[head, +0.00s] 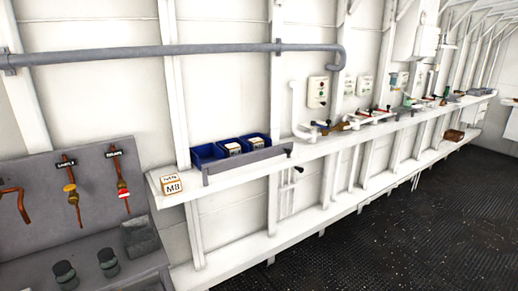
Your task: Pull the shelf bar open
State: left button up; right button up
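The shelf bar (248,162) is a grey bar along the front edge of the long white shelf (310,150). It runs across the front of a row of blue bins (204,154) and hides their lower fronts. The bar looks upright and in place across the bins. Small boxes with pale labels show in two of the bins. Neither of my grippers is in view.
A small box marked M8 (172,188) stands at the shelf's left end. A grey panel with valves (75,195) is at left. Pipe fittings (375,115) lie further right on the shelf. The dark riveted floor (400,230) is clear.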

aim_at(220, 166)
jog(key=i+l, duration=0.2)
jog(key=i, duration=0.25)
jog(key=i+l+u, duration=0.15)
jog(key=i, duration=0.3)
